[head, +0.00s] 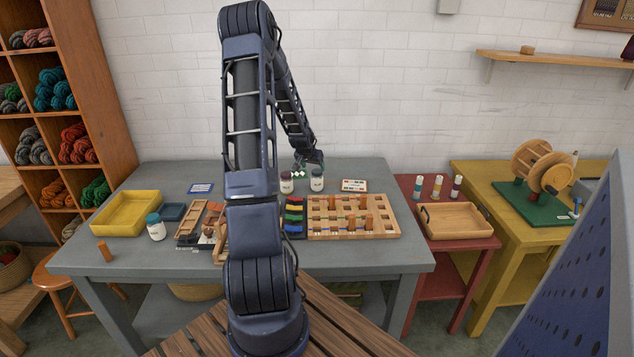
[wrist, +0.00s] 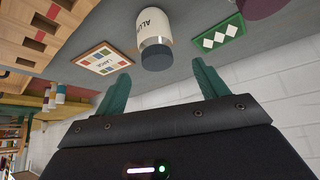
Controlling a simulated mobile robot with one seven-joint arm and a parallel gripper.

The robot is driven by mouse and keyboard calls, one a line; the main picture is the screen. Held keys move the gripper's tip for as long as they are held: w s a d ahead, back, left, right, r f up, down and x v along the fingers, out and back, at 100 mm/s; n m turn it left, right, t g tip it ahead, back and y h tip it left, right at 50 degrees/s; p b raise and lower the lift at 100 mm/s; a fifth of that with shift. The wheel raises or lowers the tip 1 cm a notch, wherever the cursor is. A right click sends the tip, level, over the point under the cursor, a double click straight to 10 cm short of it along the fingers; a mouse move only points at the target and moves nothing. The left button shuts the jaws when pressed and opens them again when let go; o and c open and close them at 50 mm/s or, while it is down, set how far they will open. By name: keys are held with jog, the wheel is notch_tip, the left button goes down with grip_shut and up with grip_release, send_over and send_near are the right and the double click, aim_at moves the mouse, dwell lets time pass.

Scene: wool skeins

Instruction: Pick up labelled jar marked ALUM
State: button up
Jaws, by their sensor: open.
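The ALUM jar (wrist: 154,25) is white with a grey lid. In the head view the grey-lidded jar (head: 317,182) stands towards the back of the grey table. My gripper (wrist: 160,85) is open and empty, with its two teal fingers apart. The jar is beyond the fingertips, lined up roughly with the gap and not between them. In the head view my gripper (head: 309,161) is just above and behind the jar.
A maroon-lidded jar (head: 286,184) stands left of the ALUM jar, with a green diamond card (wrist: 220,39) nearby. A LARGE card (wrist: 103,58) lies on the other side. A wooden pegboard (head: 390,226) is in front. A teal-lidded jar (head: 156,230) stands near the yellow tray (head: 113,232).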

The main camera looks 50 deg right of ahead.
aim_at(317, 171)
jog(key=shift+d+x, duration=0.25)
jog(key=shift+x, duration=4.1)
jog(key=shift+s+r, duration=0.1)
jog(key=shift+r, duration=0.05)
jog(key=shift+c, duration=0.2)
jog(key=c, duration=1.1)
